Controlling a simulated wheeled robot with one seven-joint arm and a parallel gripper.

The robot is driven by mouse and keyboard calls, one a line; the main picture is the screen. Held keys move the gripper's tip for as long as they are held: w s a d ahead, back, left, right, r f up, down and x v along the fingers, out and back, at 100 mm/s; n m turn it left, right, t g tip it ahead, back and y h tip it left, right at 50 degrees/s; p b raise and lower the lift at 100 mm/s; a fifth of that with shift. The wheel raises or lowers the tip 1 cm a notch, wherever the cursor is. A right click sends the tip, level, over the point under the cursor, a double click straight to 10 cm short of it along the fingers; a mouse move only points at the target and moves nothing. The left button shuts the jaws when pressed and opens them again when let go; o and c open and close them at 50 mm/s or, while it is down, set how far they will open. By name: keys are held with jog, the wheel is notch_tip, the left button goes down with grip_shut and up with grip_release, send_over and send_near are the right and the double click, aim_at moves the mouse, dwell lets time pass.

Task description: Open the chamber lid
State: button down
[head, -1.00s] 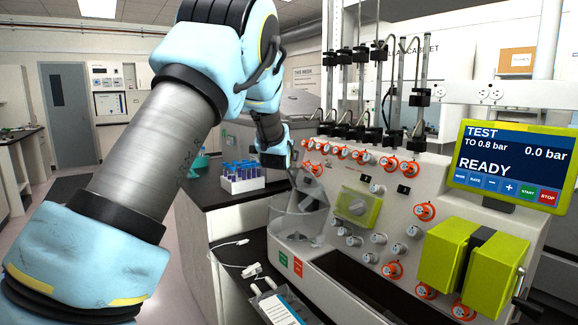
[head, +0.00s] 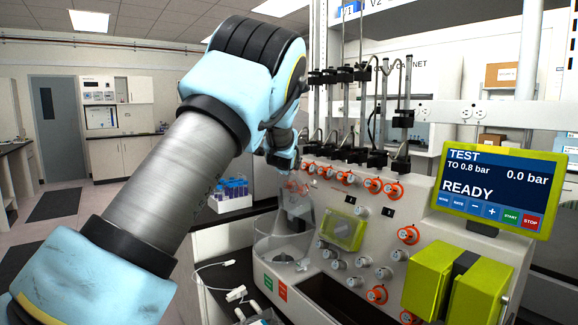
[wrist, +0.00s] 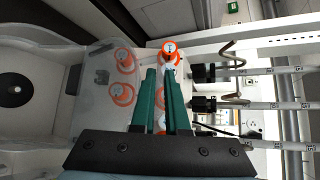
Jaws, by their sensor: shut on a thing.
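The chamber (head: 285,252) is a clear vessel on the left front of the white machine. Its clear lid (head: 297,205) stands raised, close to upright, against the machine's front panel. In the wrist view the see-through lid (wrist: 85,75) lies left of the fingers, with orange knobs showing through it. The open chamber (wrist: 18,95) is at the left edge there. My gripper (wrist: 160,70) has two teal fingers close together, shut on the lid near its edge; the exact grip is hard to see. In the head view the fingers are mostly hidden at the top of the lid.
Orange and grey knobs (head: 408,235) crowd the machine's panel. Black clamps and metal rods (head: 384,100) rise just above. A rack of blue-capped tubes (head: 230,197) stands on the counter behind. A screen (head: 492,190) reading READY and a green block (head: 427,280) are at right.

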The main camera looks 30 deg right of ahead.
jog(key=c, duration=0.9)
grip_release()
jog(key=shift+b+v, duration=2.15)
jog(key=shift+v, duration=3.3)
jog(key=shift+d, duration=0.1)
